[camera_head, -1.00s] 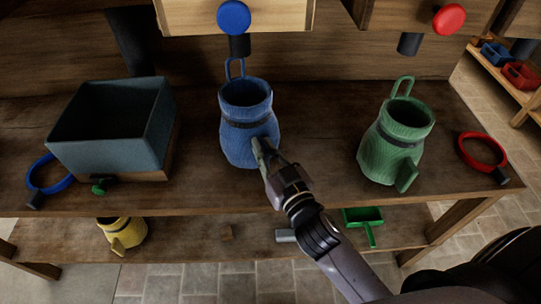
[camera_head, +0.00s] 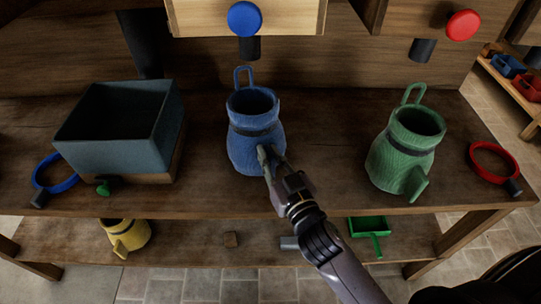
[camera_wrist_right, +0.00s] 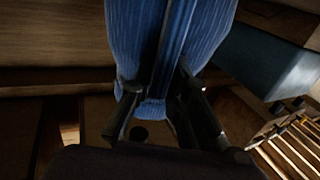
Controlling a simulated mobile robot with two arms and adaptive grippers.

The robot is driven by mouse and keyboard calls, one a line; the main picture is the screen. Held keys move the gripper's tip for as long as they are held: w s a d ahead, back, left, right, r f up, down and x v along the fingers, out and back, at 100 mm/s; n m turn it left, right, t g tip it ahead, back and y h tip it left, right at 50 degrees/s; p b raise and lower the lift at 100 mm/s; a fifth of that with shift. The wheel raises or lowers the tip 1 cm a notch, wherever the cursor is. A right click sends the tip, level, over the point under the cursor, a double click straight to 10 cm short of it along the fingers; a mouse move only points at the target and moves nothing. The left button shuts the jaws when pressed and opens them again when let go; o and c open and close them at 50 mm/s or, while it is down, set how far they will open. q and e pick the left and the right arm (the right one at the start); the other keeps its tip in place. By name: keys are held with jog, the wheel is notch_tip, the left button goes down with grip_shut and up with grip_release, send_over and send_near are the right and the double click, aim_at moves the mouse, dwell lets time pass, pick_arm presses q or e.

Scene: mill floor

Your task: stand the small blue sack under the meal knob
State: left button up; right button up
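The small blue sack (camera_head: 254,130) stands upright on the shelf top, with a dark band and a loop at its back rim. It stands below and slightly in front of a dark spout under a blue knob (camera_head: 244,18). A red knob (camera_head: 462,25) is to the right; I cannot read which is the meal knob. My right gripper (camera_head: 268,157) is at the sack's front, its fingers on either side of the upright front grip. The wrist view shows this ridge of the blue sack (camera_wrist_right: 168,45) between the fingers (camera_wrist_right: 158,85). My left gripper is not in view.
A grey-blue bin (camera_head: 115,145) with a green knob stands left, beside a blue ring (camera_head: 55,174). A green sack (camera_head: 405,155) and red ring (camera_head: 493,163) are right. A yellow sack (camera_head: 126,235) and green scoop (camera_head: 369,226) are on the lower shelf.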

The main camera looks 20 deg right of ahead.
jog(key=o, duration=0.4)
jog(key=shift+s, duration=0.1)
jog(key=s+d, duration=0.1)
jog(key=s, duration=1)
jog(key=shift+s+d, duration=0.25)
jog(key=shift+s, duration=0.15)
